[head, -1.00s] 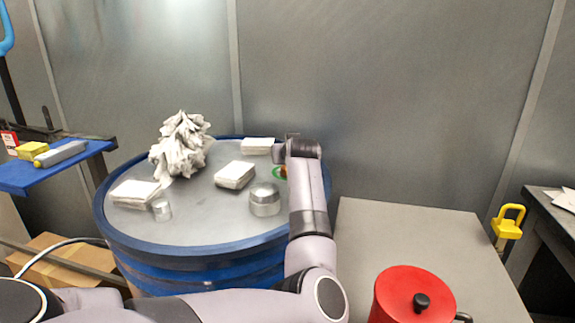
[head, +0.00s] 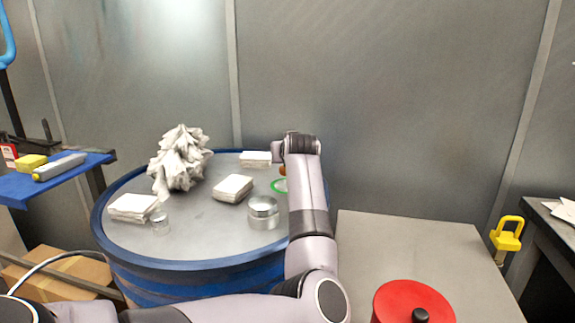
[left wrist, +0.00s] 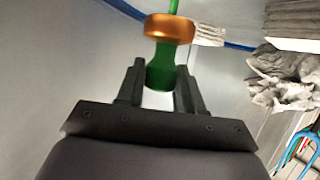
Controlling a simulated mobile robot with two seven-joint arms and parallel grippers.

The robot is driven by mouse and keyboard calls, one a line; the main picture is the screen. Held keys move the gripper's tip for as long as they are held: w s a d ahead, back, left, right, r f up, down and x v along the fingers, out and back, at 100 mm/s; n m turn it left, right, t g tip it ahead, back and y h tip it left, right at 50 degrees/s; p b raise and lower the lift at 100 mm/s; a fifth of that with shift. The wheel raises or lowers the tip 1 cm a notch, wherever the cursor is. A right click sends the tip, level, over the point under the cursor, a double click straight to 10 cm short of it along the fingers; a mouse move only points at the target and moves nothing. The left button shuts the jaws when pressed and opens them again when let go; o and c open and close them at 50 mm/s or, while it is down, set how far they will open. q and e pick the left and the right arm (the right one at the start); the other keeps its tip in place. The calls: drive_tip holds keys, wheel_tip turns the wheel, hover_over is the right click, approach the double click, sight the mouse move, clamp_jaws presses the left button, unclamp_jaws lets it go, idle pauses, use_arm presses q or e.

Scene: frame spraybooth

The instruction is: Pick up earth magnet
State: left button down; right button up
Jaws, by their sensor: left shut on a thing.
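The earth magnet (left wrist: 170,28), a copper-coloured disc with a green body and a green cable, shows in the left wrist view. My left gripper (left wrist: 160,76) is shut on its green body, one finger on each side, with the copper disc beyond the fingertips. In the head view my left arm hides the fingers. Only an orange edge of the magnet (head: 283,170) shows beside my wrist, above a green loop (head: 279,186) over the drum top. My right gripper is not in view.
A grey table (head: 400,255) at right holds a red pot (head: 400,298). The grey wall stands close behind.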

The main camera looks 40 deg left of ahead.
use_arm(q)
wheel_tip(320, 180, up, 16)
drive_tip(key=shift+r+p, duration=0.2)
drive_tip(key=shift+p, duration=0.1)
drive_tip(key=shift+s, duration=0.15)
